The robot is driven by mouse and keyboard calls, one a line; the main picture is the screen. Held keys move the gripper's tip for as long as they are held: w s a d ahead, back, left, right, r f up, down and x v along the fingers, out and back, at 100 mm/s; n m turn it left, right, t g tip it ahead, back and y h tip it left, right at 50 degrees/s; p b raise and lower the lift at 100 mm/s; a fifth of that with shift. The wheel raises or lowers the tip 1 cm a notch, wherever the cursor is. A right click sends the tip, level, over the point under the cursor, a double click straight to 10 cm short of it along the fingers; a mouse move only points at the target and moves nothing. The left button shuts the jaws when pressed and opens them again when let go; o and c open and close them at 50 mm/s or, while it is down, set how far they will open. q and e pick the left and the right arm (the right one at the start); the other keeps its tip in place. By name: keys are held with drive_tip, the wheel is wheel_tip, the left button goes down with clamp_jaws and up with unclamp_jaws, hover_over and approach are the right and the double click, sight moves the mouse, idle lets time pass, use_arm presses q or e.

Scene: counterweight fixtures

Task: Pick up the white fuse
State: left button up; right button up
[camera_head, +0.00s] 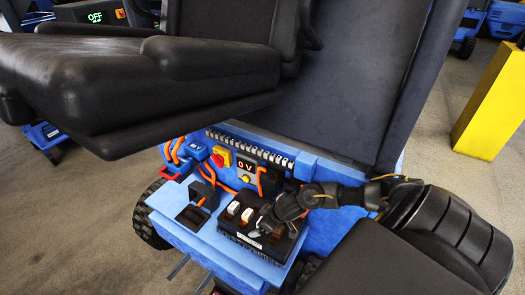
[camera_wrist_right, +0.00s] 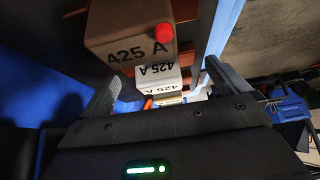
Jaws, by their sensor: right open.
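In the head view, a black fuse block (camera_head: 232,228) sits on a blue panel and holds a row of small fuses. A white-topped fuse (camera_head: 234,208) stands towards the left of the row, with another pale-topped fuse (camera_head: 247,215) beside it. My right gripper (camera_head: 268,224) is over the right part of the block and hides some of it. In the right wrist view, my right gripper (camera_wrist_right: 163,72) has its fingers spread apart. A brown fuse (camera_wrist_right: 125,38) marked 425 A, with a red button, is close by. A white fuse (camera_wrist_right: 158,77), also marked 425 A, shows beyond it, between the fingers.
A display (camera_head: 245,165) reading 0 V, a red-and-yellow switch (camera_head: 221,157) and orange cables (camera_head: 208,174) are behind the block. A black socket (camera_head: 192,216) is left of it. A yellow post (camera_head: 494,105) stands at the right, with open floor around it.

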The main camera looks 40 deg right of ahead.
drive_tip(key=c, duration=0.9)
drive_tip(key=shift+o, duration=0.2)
drive_tip(key=shift+r, duration=0.1)
drive_tip(key=shift+r, duration=0.45)
wheel_tip(320, 180, up, 3)
drive_tip(key=shift+w+a+f, duration=0.1)
drive_tip(key=shift+a+f, duration=0.05)
drive_tip(key=a+r+p, duration=0.5)
drive_tip(key=a+r, duration=0.4)
drive_tip(key=a, duration=0.4)
drive_tip(key=shift+s+a+r, duration=0.2)
drive_tip(key=shift+a, duration=0.15)
